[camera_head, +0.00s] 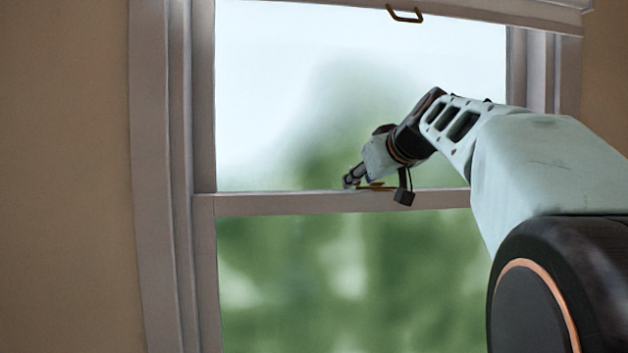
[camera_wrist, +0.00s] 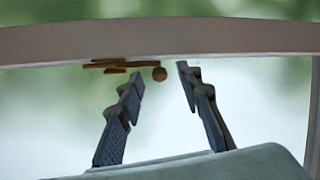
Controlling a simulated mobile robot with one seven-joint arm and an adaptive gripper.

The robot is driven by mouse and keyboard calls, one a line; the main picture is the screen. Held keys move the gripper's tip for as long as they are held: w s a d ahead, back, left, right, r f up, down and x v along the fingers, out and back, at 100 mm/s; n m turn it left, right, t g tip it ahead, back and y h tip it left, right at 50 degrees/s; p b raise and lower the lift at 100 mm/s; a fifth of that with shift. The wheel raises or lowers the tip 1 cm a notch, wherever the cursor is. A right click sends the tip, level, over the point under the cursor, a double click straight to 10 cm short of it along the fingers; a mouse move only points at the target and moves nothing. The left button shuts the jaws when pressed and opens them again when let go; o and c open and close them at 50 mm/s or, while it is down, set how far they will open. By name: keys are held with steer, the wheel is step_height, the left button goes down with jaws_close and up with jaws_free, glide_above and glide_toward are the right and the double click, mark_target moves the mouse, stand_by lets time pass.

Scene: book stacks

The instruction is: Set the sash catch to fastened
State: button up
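The sash catch (camera_head: 378,187) is a small brass-coloured piece on the window's meeting rail (camera_head: 290,202). My gripper (camera_head: 349,181) is at the rail, just left of the visible part of the catch in the head view. My gripper and wrist hide part of the catch in the head view.
A brass handle (camera_head: 404,15) hangs on the blind or upper rail at the top. The window's left frame (camera_head: 165,150) and the tan wall (camera_head: 65,180) stand left of my arm. The space in front of the lower pane (camera_head: 340,270) is clear.

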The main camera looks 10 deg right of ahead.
stand_by(0.3)
jaws_close()
